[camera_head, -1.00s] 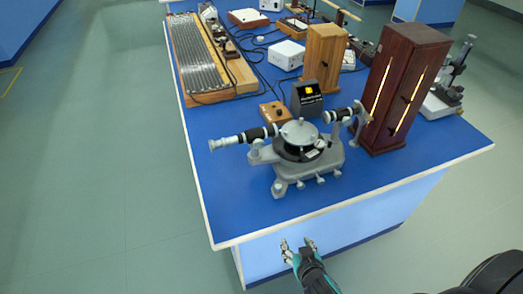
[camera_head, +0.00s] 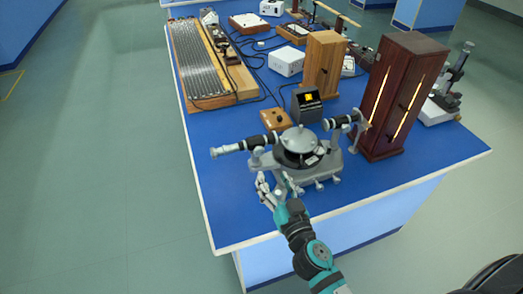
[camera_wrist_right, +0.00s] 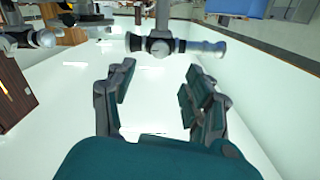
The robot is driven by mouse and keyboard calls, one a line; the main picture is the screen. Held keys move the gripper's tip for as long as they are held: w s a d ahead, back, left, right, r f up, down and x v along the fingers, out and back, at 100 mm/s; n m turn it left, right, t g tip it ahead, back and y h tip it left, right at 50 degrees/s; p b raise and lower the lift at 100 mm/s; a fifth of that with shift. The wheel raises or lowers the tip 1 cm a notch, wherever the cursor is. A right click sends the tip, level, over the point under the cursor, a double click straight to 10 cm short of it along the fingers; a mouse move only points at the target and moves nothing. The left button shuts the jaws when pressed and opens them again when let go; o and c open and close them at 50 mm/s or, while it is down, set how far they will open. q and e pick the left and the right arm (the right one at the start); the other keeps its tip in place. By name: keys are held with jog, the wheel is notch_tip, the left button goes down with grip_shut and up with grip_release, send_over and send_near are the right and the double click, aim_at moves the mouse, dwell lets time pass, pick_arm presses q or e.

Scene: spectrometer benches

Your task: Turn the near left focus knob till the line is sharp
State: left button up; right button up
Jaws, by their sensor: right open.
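The grey spectrometer (camera_head: 300,150) stands on the blue bench top, with a round black and grey table in its middle. Its left tube (camera_head: 229,149) points left and has black rings. Its right tube (camera_head: 342,121) points towards the dark wooden cabinet. My right gripper (camera_head: 275,185) is open and empty at the front left of the spectrometer base, below the left tube. In the right wrist view a tube (camera_wrist_right: 205,48) with a round knob (camera_wrist_right: 160,47) lies across, beyond the open fingers (camera_wrist_right: 158,85) and apart from them. I cannot tell which knob is the near left one. My left gripper is out of view.
A small black display (camera_head: 307,104) with a yellow square stands behind the spectrometer. A dark wooden cabinet (camera_head: 402,90) with lit slits stands at right. A small wooden box (camera_head: 275,120) sits behind the left tube. The bench's front left corner is clear.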

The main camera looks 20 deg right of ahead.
aim_at(260, 153)
jog(key=w+p, duration=0.1)
jog(key=w, duration=0.8)
jog(key=shift+w+a+p, duration=0.15)
jog(key=shift+w+p, duration=0.15)
jog(key=shift+w, duration=0.05)
jog(key=shift+c, duration=0.3)
grip_shut()
jog(key=shift+n, duration=0.4)
